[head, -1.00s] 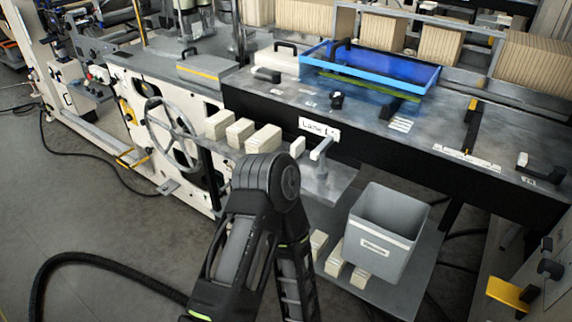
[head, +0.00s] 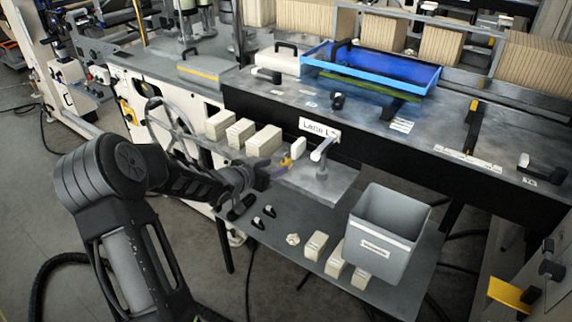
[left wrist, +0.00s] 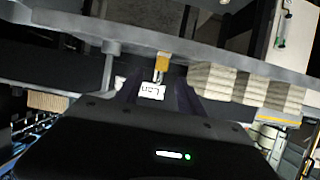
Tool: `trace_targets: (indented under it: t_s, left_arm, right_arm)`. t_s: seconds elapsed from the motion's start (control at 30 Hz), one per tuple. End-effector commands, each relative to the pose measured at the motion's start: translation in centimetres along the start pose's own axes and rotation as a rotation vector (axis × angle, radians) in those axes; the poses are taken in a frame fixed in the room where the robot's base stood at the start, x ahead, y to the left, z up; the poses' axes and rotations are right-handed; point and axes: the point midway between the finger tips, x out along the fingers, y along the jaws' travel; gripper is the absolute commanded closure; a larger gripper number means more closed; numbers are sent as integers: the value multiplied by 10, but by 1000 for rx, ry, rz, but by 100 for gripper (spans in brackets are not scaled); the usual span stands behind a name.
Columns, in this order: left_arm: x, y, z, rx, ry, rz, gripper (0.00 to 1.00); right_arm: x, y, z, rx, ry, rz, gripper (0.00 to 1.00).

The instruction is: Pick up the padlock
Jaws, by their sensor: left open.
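The padlock (head: 286,160) is small, with an orange-yellow body, at the shelf edge below the "Lane L" label in the head view. In the left wrist view the padlock (left wrist: 162,62) shows with its metal shackle, just beyond the fingertips and lined up with the gap between them. My left gripper (head: 272,170) reaches in from the left, its fingertips close to the padlock. In the left wrist view the dark fingers of my left gripper (left wrist: 158,88) stand apart with nothing held. I cannot tell whether they touch the padlock. My right gripper is not in view.
Cream blocks (head: 240,132) stand on the upper shelf (head: 325,182) near the padlock. A lower shelf (head: 290,225) holds small clips, more blocks and a grey bin (head: 383,235). A handwheel (head: 165,125) is behind my left arm. A blue tray (head: 425,80) lies on the machine top.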

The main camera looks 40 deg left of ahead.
Motion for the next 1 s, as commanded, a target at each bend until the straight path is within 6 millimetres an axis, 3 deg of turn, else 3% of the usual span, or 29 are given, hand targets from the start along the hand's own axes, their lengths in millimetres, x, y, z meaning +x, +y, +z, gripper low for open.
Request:
trace_targets:
  t_s: [0.27,0.53,0.87,1.0]
  left_arm:
    - [1,0,1,-8,-2,-1,55]
    - [25,1,2,-9,-2,0,55]
    - [27,0,2,-8,-3,-1,55]
    - [38,0,1,-10,-3,1,55]
  right_arm:
    - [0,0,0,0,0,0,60]
    - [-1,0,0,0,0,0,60]
    - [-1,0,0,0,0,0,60]
    - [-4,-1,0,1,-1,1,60]
